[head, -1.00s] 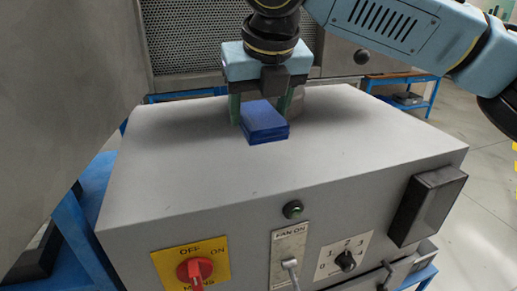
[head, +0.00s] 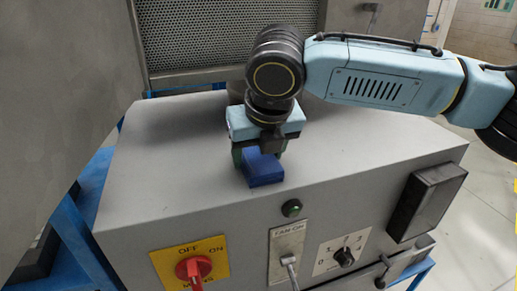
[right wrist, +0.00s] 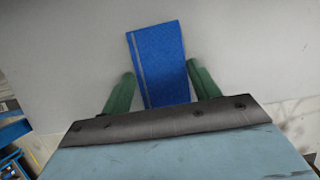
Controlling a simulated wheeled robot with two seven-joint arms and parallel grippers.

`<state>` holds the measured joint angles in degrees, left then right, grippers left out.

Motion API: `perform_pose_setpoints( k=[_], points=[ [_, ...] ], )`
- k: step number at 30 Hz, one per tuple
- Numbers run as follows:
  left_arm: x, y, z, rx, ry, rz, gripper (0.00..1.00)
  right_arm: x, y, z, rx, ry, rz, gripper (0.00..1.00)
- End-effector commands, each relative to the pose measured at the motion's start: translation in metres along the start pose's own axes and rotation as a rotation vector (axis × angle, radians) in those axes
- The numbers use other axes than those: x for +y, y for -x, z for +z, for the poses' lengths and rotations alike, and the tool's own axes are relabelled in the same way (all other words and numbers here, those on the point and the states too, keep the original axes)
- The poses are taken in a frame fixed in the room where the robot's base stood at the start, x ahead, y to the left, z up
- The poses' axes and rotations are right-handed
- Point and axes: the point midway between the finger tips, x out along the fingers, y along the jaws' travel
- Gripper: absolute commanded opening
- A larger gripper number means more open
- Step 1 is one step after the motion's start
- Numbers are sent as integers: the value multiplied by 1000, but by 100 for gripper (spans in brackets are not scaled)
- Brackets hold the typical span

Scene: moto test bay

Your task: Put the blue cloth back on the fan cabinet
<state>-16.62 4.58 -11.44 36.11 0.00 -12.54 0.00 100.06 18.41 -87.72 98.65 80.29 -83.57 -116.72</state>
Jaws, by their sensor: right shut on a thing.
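The blue cloth (head: 265,170) is a small folded block over the front part of the grey fan cabinet's (head: 155,165) top, behind the green lamp. My right gripper (head: 260,160) points down and is shut on the cloth, with a green finger on each side. In the right wrist view the cloth (right wrist: 160,60), with a pale stripe near one edge, lies between the fingers and reaches out past them. I cannot tell whether its underside touches the cabinet top. My left gripper is not in view.
The cabinet front has a red switch (head: 193,268) on a yellow plate, a green lamp (head: 291,208), a fan lever (head: 289,262), a rotary knob (head: 344,257) and a dark box (head: 427,204). A perforated panel (head: 200,40) stands behind. The top is clear left and right.

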Motion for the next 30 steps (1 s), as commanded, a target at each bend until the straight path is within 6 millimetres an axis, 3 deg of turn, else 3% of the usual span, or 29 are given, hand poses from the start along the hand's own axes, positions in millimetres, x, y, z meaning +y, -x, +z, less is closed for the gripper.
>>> perform_pose_setpoints(
  k=[2,3,8,20,30],
  points=[
    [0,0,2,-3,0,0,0,0,0,0,0,0,-1,43],
    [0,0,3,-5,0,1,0,0,0,0,0,0,-1,62],
    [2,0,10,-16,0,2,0,0,0,0,0,0,-1,83],
    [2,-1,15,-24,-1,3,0,0,10,1,-4,0,-1,83],
    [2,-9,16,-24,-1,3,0,0,77,1,-5,1,0,83]
  ],
)
